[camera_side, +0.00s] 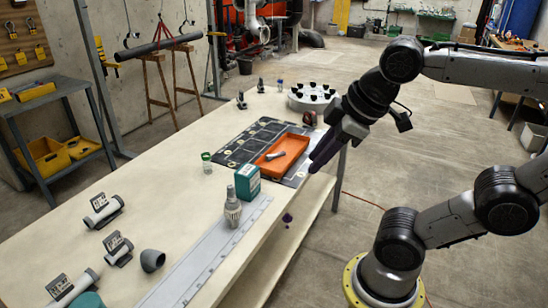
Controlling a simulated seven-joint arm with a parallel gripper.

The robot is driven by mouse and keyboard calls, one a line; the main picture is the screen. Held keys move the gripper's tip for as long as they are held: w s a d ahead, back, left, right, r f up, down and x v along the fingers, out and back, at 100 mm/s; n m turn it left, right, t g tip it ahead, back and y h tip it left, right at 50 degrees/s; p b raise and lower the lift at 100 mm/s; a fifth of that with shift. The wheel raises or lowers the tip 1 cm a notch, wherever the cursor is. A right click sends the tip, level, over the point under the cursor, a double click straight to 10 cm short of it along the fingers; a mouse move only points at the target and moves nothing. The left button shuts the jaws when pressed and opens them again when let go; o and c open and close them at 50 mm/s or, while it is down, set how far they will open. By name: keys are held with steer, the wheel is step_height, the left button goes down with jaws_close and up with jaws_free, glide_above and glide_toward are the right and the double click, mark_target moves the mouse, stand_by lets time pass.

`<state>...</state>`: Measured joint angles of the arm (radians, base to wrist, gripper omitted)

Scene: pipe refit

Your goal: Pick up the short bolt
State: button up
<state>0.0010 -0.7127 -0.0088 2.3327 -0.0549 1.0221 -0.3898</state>
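A small grey piece (275,155), which may be the short bolt, lies in the orange tray (299,139). It is too small for me to be sure what it is. The tray sits on a dark mat with light outlines (232,155). My gripper (316,164) hangs tilted down at the right edge of the table, just right of the tray and apart from the grey piece. Its fingertips are dark and seen from the side, so I cannot tell whether they are open or shut.
A teal box (247,182) and a grey ribbed fitting (233,208) stand in front of the mat. A green-capped jar (206,163) is left of it. Labelled pipe pieces (103,211) lie at left. A round white holder (312,96) stands behind. The left-middle tabletop (150,180) is clear.

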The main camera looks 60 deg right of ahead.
steer(key=w+d+r+n+g+h, duration=0.1)
steer(key=w+d+r+n, duration=0.25)
steer(key=w+r, duration=0.35)
steer(key=w+d+r+n+h, duration=0.15)
steer(key=w+d+r, duration=0.25)
steer(key=w, duration=0.4)
steer(key=w+d+f+n+g+h, duration=0.1)
steer(key=w+d+f+n+g, duration=0.25)
steer(key=w+d, duration=1)
steer(key=m+g, duration=0.1)
steer(key=g, duration=0.3)
glide_above(272, 152)
steer(key=s+a, duration=0.1)
steer(key=a, duration=0.5)
step_height(272, 152, down, 32)
steer(key=shift+s+a+f, duration=0.1)
steer(key=shift+s+a, duration=0.05)
steer(key=shift+t, duration=0.25)
steer(key=shift+x, duration=2.85)
steer(key=shift+a, duration=0.15)
